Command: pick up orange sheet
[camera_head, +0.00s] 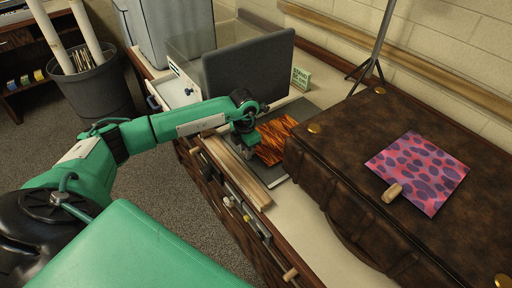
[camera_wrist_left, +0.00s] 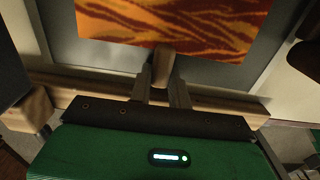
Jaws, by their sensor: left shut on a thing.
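The orange sheet (camera_head: 275,139) has dark wavy streaks. In the head view it lies over a dark grey tray (camera_head: 284,118), left of the brown case. It fills the top of the left wrist view (camera_wrist_left: 180,22), with a small wooden tab (camera_wrist_left: 164,64) at its near edge. My left gripper (camera_head: 246,145) is at the sheet's left edge. In the left wrist view its fingers (camera_wrist_left: 162,82) are shut on the tab. I cannot tell whether the sheet touches the tray. My right gripper is not in view.
A pink sheet with purple spots (camera_head: 420,172) and a wooden tab lies on the brown case (camera_head: 400,128). Wooden strips (camera_head: 236,172) lie at the counter's front edge. A grey panel (camera_head: 250,70) and a small green sign (camera_head: 301,78) stand behind. A tripod stands behind the case.

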